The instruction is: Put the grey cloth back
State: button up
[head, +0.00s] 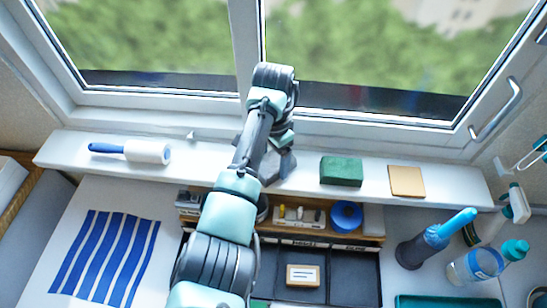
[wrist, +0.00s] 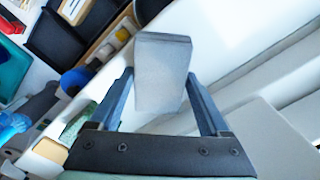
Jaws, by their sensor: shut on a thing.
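The grey cloth (head: 279,166) is a folded, block-like pad at the white windowsill (head: 222,166), right of the sill's middle. In the wrist view the grey cloth (wrist: 162,75) stands between the two dark fingers of my gripper (wrist: 160,88), which is shut on it. In the head view my gripper (head: 283,140) points down over the sill, partly hidden by my own arm. I cannot tell whether the cloth touches the sill.
On the sill are a lint roller (head: 147,151), a green block (head: 341,171) and a tan pad (head: 407,181). A wooden organizer with a blue tape roll (head: 346,215) stands in front. Bottles (head: 475,265) are at right, a striped cloth (head: 105,257) at left. The sill between roller and arm is mostly clear.

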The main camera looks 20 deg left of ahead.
aim_at(273, 160)
jog(key=o, duration=1)
jog(key=shift+r+p, duration=0.85)
jog(key=shift+r, duration=5.2)
